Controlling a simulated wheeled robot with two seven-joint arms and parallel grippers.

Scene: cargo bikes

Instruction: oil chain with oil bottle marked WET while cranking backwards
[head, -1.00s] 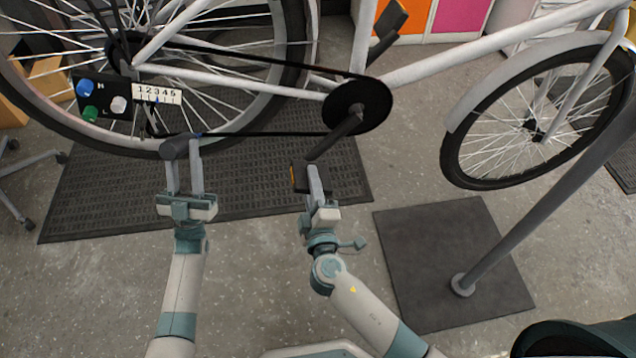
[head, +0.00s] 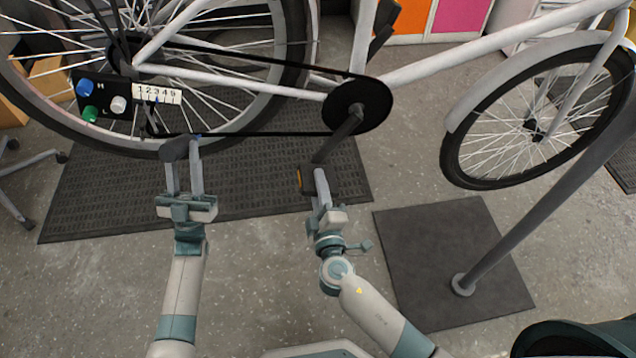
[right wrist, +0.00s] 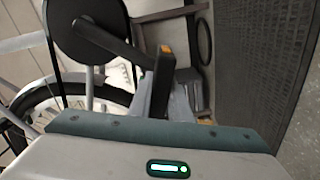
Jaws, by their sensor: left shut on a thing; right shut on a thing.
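My left gripper (head: 184,176) is shut on a dark grey oil bottle (head: 175,149). The bottle lies tilted, its small blue tip close to the chain's lower run (head: 265,134); I cannot tell whether it touches. No WET marking is readable. My right gripper (head: 321,190) is shut on the lower black pedal (head: 307,180), which has an orange reflector. The pedal also shows in the right wrist view (right wrist: 163,82), between the grey fingers. The crank arm (head: 338,138) runs from this pedal up to the black chainring (head: 372,103).
A panel (head: 101,99) with blue, green and white knobs and a numbered strip hangs by the rear wheel (head: 298,45). A dark mat (head: 95,205) lies below. A stand post (head: 530,215) on a square base (head: 425,250) stands at right.

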